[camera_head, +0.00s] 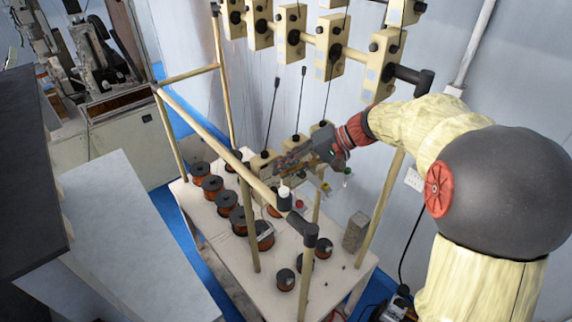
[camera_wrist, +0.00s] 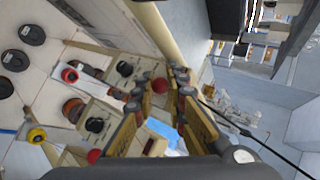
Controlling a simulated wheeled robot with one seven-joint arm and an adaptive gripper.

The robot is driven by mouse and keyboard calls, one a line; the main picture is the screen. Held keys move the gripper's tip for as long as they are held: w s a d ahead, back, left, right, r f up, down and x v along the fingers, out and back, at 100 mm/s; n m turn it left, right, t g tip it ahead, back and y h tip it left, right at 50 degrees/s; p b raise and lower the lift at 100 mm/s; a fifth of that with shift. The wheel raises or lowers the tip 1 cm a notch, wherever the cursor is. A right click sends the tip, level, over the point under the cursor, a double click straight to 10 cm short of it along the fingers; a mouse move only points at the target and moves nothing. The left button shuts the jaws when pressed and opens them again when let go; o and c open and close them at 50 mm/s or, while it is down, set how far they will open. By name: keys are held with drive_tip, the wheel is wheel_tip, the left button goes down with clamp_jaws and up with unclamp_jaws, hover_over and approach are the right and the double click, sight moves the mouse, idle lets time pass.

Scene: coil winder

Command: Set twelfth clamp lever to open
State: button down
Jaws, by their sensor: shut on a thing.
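My gripper (camera_head: 283,166) reaches in from the right, low over the wooden bench, among a row of pale clamp blocks (camera_head: 321,134). In the wrist view, my gripper's fingers (camera_wrist: 163,84) are closed in on a red ball knob (camera_wrist: 159,87), which seems to belong to a clamp lever. The fingers hide the lever's shaft, so its angle cannot be told. Other knobs show beside it: a red one (camera_wrist: 70,75), a yellow one (camera_wrist: 37,135) and another red one (camera_wrist: 94,156). In the head view, the gripper covers the held knob. Which lever is the twelfth cannot be told.
Several wire spools (camera_head: 227,202) stand on the bench top (camera_head: 210,226). Wooden posts and a rail (camera_head: 215,132) frame the bench near my gripper. Tensioner blocks (camera_head: 330,44) with thin black rods hang above it. A grey block (camera_head: 355,232) stands on the right side.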

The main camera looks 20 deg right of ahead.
drive_tip(key=shift+w+r+p, duration=0.1)
drive_tip(key=shift+r+p, duration=0.05)
drive_tip(key=shift+p, duration=0.15)
idle(0.4)
drive_tip(key=c, duration=1.8)
unclamp_jaws()
